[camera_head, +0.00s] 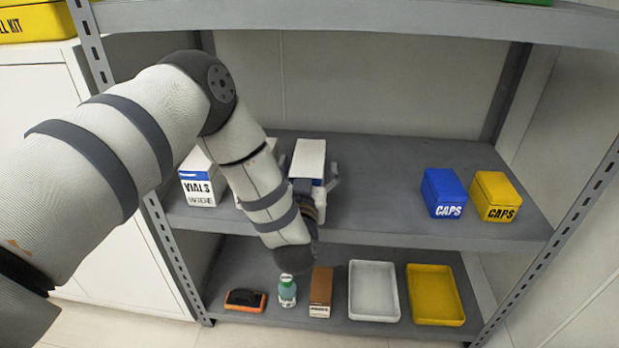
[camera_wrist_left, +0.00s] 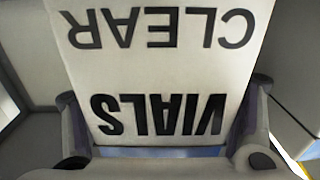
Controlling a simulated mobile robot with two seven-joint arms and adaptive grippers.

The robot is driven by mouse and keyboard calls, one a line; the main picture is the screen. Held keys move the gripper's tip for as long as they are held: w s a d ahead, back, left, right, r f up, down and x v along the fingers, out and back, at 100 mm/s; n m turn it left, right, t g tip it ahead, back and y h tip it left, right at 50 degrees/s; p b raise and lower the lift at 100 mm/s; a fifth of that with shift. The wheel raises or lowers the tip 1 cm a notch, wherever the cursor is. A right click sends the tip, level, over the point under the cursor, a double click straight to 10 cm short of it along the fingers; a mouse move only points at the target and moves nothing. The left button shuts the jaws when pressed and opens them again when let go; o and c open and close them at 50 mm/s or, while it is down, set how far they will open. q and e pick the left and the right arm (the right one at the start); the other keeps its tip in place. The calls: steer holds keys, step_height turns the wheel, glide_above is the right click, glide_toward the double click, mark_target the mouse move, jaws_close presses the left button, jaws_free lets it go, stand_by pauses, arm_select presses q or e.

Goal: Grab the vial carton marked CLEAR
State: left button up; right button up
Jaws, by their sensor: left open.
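The white vial carton marked CLEAR fills the middle of the left wrist view (camera_wrist_left: 155,70), its VIALS and CLEAR print upside down there. In the head view this white carton (camera_head: 309,158) stands on the middle shelf, its front mostly hidden by my gripper. My left gripper (camera_head: 314,186) is open in front of it. One finger shows at each side of the carton's lower part in the picture; I cannot tell whether they touch it. Another white VIALS carton (camera_head: 198,187) stands to the left, its smaller lettering unreadable. My right gripper is not in view.
A blue CAPS box (camera_head: 443,193) and a yellow CAPS box (camera_head: 495,196) stand right on the middle shelf (camera_head: 380,195), with bare shelf left of them. The lower shelf holds a green-white bottle (camera_head: 287,291), a brown box (camera_head: 320,290), a white tray (camera_head: 374,315) and a yellow tray (camera_head: 436,320).

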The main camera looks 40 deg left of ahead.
arm_select(q)
steer(key=c, duration=1.5)
steer(key=shift+r, duration=0.1)
